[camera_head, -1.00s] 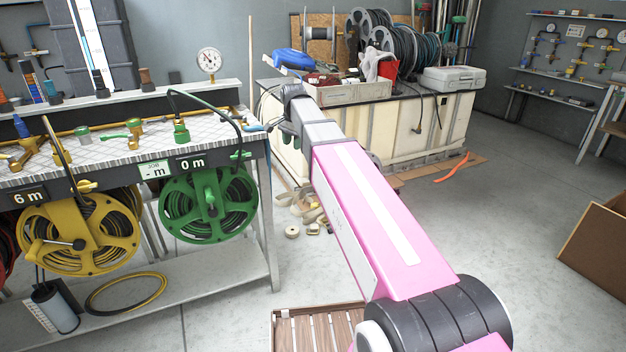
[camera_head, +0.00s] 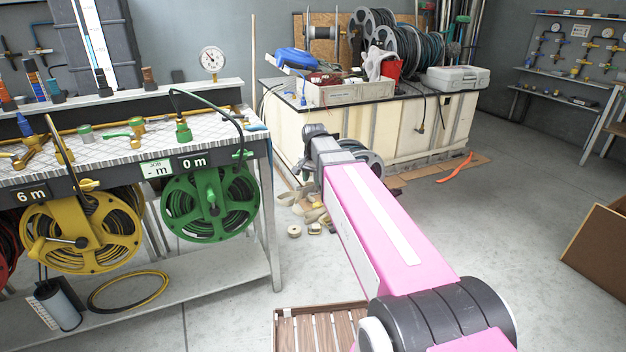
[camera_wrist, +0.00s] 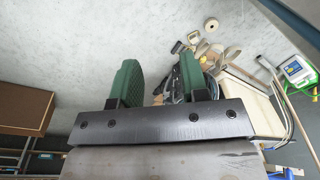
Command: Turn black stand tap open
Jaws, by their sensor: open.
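I cannot make out a black stand tap for certain in either view. A grey reel wheel (camera_head: 371,166) shows partly behind my arm, low in front of the pale tank; the arm hides most of it. My gripper (camera_wrist: 158,75) shows in the wrist view with two green fingers apart and nothing between them. Beyond its right finger a dark coiled thing is partly hidden. In the head view my arm reaches toward the pale tank, and the fingers cannot be made out there.
At left, the bench (camera_head: 272,200) carries brass and green fittings, a yellow reel (camera_head: 85,250) and a green reel (camera_head: 180,205). The pale tank (camera_head: 380,140) stands behind my arm. A wooden slatted crate (camera_head: 300,312) is low in front. Floor at right is mostly clear.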

